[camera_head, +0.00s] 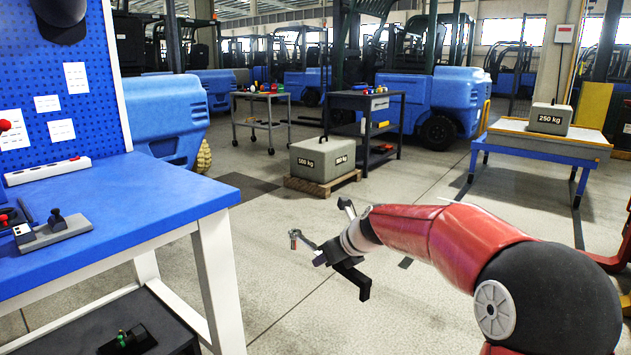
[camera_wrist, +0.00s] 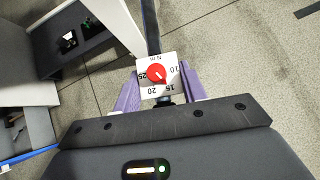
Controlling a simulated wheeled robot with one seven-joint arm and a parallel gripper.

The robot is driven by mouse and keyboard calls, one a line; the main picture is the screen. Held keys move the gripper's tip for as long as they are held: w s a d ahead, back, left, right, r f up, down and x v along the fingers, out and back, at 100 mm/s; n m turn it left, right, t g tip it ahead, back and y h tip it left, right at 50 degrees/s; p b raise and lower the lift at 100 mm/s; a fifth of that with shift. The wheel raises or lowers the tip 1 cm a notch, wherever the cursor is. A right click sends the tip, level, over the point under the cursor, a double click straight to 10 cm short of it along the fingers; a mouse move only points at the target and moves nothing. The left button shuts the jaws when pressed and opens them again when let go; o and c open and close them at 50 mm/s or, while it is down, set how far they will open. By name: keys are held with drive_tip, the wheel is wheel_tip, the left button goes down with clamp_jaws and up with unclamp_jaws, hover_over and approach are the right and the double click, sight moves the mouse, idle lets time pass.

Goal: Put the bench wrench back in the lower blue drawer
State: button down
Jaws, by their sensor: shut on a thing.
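My gripper (camera_head: 325,256) is in the middle of the head view, past the right end of the blue bench and above the floor. It is shut on the bench wrench (camera_head: 304,244), whose round head points up and left, clear of the bench. In the wrist view two purple fingers (camera_wrist: 158,94) grip the wrench (camera_wrist: 152,35); its white N m dial with a red knob faces the camera and its dark shaft runs away. A blue-edged compartment (camera_wrist: 29,157) shows at the far left of the wrist view; I cannot tell whether it is the lower blue drawer.
The blue bench (camera_head: 150,215) stands at left, with a dark lower shelf (camera_head: 95,325) holding a black item with green parts. A 500 kg block (camera_head: 322,160) sits on a pallet. Carts, a blue table (camera_head: 540,140) and forklifts stand farther back. Floor around my gripper is open.

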drive_tip(key=s+d+f+m+t+h, duration=0.15)
drive_tip(key=d+f, duration=0.25)
drive_tip(key=f, duration=0.4)
drive_tip(key=s+d+f+m+h, duration=0.2)
drive_tip(key=d+f+m, duration=0.1)
drive_tip(key=f, duration=0.5)
drive_tip(key=s+d+f+m+h, duration=0.2)
drive_tip(key=s+d+f+m, duration=0.1)
drive_tip(key=s+d+f, duration=0.2)
drive_tip(key=s+f, duration=0.2)
drive_tip(key=s, duration=0.1)
drive_tip(key=shift+d+t, duration=0.1)
drive_tip(key=shift+t, duration=0.15)
